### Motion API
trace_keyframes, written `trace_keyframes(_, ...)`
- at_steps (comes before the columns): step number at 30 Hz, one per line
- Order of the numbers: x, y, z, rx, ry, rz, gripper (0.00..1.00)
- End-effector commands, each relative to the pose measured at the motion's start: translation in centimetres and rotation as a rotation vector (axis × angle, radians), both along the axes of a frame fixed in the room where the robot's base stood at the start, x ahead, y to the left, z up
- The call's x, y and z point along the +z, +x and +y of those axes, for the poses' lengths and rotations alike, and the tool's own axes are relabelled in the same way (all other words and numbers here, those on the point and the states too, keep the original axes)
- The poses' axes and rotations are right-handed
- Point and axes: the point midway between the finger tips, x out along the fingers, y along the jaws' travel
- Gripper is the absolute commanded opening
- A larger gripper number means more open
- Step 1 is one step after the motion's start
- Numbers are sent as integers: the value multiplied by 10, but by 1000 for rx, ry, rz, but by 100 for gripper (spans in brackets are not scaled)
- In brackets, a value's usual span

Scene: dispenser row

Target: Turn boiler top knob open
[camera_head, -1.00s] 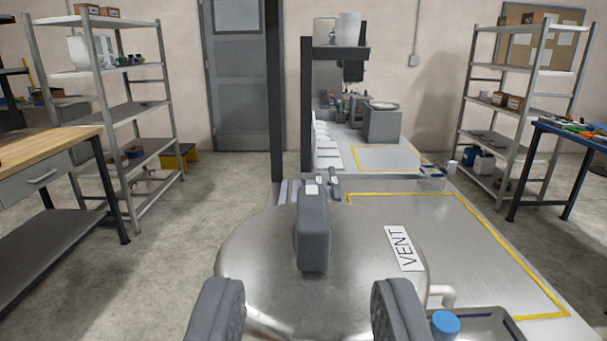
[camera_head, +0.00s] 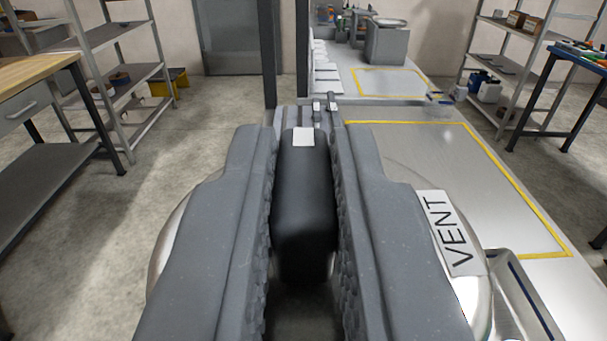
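The boiler top knob (camera_head: 304,195) is a dark upright bar-shaped handle with a white mark at its far end. It sits on the round steel boiler top (camera_head: 178,235), which shows at both sides of my gripper. A white "VENT" label (camera_head: 450,232) lies on the boiler top to the right of the knob. My gripper (camera_head: 304,150) has one long grey finger on each side of the knob. Both fingers lie close against its sides, with no clear gap along most of its length, so it looks shut on the knob. The fingers hide much of the boiler top.
A steel counter (camera_head: 420,155) with a yellow outline runs behind and right of the boiler. A tray edge (camera_head: 525,300) is at the lower right. A wooden-topped bench (camera_head: 30,75) and shelves (camera_head: 125,75) stand left. Floor is free between these and the boiler.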

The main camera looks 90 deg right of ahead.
Motion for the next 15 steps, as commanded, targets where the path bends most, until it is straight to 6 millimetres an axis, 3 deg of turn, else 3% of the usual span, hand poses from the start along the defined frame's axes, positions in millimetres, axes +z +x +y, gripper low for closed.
trace_keyframes(15, 1, -1, 1, 57, -2, -2, 0)
